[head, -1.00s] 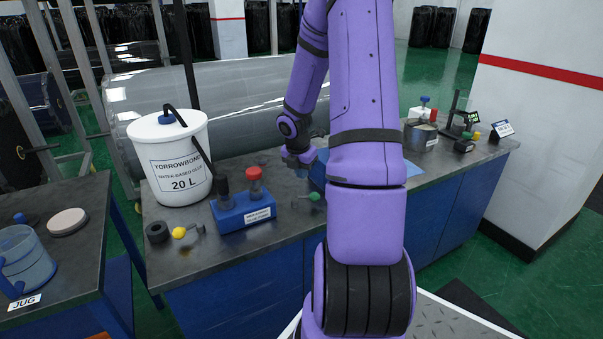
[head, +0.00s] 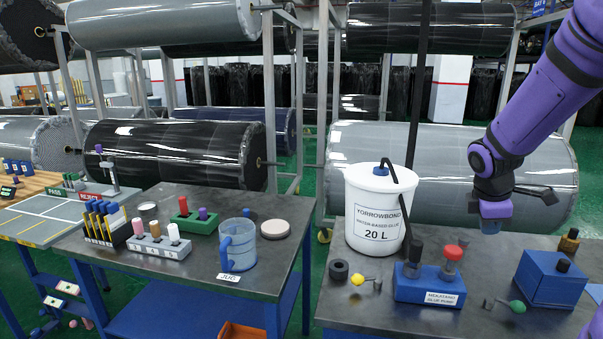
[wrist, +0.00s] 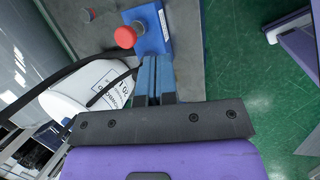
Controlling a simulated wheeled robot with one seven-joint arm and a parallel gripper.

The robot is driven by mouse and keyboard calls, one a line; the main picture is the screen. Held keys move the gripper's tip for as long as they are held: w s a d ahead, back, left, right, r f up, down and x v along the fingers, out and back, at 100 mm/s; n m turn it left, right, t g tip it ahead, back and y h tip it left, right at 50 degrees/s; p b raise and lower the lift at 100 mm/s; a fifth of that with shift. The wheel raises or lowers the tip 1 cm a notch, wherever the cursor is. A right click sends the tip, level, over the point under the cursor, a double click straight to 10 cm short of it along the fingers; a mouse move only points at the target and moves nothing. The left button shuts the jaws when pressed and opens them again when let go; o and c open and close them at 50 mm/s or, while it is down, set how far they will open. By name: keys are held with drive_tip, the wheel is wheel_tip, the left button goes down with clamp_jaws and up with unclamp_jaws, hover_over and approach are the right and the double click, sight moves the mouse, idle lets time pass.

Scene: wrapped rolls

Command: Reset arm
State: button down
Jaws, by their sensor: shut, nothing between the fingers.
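My purple arm comes in from the right of the head view. My gripper (head: 491,226) hangs above the right-hand bench, to the right of the white glue bucket (head: 372,222). In the wrist view the blue fingers of my gripper (wrist: 156,62) lie together with nothing visible between them. Beyond them in that view is the blue pump holder (wrist: 152,30) with a red cap. The same blue pump holder (head: 428,287) stands on the bench in the head view, below and left of my gripper. Its contact with anything is not seen.
A blue box (head: 550,280) and a green-knobbed tool (head: 516,306) lie on the right bench (head: 400,322). The left bench (head: 180,198) carries a blue jug (head: 238,245) and bottle racks. A gap separates the benches.

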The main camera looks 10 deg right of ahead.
drive_tip(key=s+a+r+m+t+y, duration=0.2)
drive_tip(key=s+a+r+m, duration=0.4)
drive_tip(key=a, duration=0.5)
drive_tip(key=s+a+r+m+t+y, duration=0.1)
drive_tip(key=s+a+r+m, duration=0.4)
drive_tip(key=s+a, duration=0.5)
wheel_tip(320, 180, up, 2)
drive_tip(key=shift+a+r+m+t+y, duration=0.1)
drive_tip(key=shift+a+m+t+y, duration=0.3)
drive_tip(key=shift+a+t, duration=0.1)
drive_tip(key=shift+d, duration=0.1)
